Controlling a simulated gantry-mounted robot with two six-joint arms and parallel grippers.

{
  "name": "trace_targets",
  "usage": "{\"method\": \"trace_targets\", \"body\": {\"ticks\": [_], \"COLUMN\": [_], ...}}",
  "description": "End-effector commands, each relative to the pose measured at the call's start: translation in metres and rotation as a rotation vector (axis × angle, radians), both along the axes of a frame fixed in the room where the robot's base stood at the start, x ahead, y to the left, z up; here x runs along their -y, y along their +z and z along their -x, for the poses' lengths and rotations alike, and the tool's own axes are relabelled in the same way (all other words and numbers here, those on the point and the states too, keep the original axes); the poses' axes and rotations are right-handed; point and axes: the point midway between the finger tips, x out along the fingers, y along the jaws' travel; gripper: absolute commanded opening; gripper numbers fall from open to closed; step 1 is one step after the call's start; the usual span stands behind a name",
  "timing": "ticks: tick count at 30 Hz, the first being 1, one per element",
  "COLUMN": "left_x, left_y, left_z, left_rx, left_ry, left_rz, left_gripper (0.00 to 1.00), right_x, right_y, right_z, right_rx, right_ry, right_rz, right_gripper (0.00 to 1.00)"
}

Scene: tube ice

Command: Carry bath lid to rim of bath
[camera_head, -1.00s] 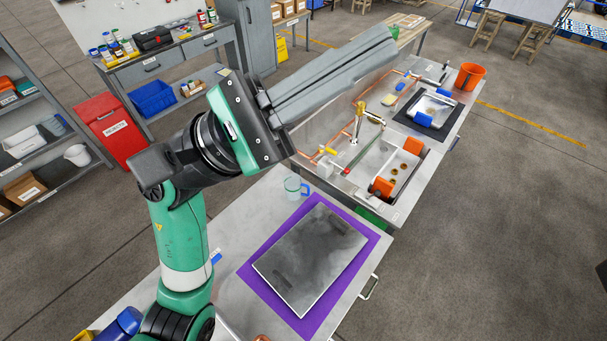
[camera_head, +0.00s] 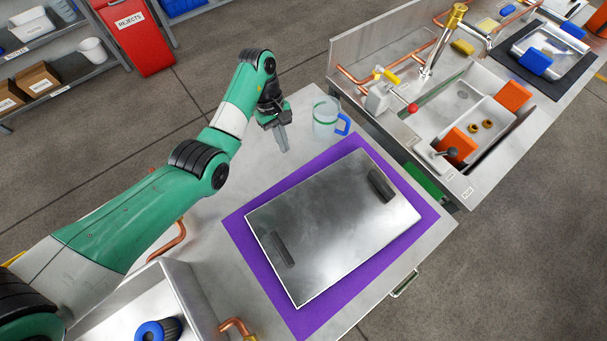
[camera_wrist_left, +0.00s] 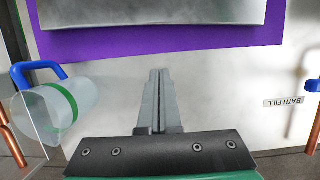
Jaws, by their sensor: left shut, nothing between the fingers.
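The bath lid (camera_head: 335,225) is a flat grey metal plate with two dark handles. It lies on a purple mat (camera_head: 250,262) on the workbench; its edge also shows at the top of the left wrist view (camera_wrist_left: 150,12). My left gripper (camera_head: 283,148) is shut and empty over bare bench, behind and left of the lid and apart from it. Its closed fingers (camera_wrist_left: 158,75) point toward the mat in the left wrist view. An open metal basin (camera_head: 185,285), perhaps the bath, is cut off at the lower left. My right gripper is not in view.
A clear jug with a blue handle (camera_head: 326,118) stands close beside my left gripper. A sink bench (camera_head: 470,195) with a brass tap and orange blocks is at the upper right. Copper pipes (camera_head: 168,243) rise by the basin.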

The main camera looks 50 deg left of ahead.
Motion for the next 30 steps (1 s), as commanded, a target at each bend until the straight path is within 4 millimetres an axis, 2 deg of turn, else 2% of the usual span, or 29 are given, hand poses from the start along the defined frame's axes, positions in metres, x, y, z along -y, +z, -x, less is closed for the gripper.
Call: {"method": "trace_targets", "body": {"ticks": [4,8,14,20,21,22,24,30], "left_x": [0.001,0.004,0.016,0.029,0.033,0.039,0.050,0.067], "left_y": [0.000,-0.016,-0.058,-0.098,-0.097,-0.084,-0.084,-0.090], "left_z": [-0.001,0.000,0.001,0.003,0.003,0.004,0.006,0.007], "left_rx": [0.002,0.002,0.001,0.000,0.001,0.001,-0.001,0.000], "left_ry": [0.001,0.000,-0.003,-0.002,-0.004,-0.005,-0.004,-0.002], "left_rz": [-0.001,-0.001,-0.004,-0.003,-0.004,-0.003,-0.002,-0.003], "left_gripper": [0.00,0.00,0.00,0.00,0.00,0.00,0.00,0.00], "right_x": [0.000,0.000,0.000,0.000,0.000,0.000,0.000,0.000], "right_y": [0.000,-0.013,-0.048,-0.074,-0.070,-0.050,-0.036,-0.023], "right_z": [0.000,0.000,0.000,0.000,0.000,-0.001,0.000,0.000], "right_rx": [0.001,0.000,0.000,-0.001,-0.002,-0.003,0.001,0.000], "right_ry": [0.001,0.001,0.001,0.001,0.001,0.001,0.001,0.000], "right_rz": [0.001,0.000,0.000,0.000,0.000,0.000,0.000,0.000], "right_gripper": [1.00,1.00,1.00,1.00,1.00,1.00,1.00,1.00]}}
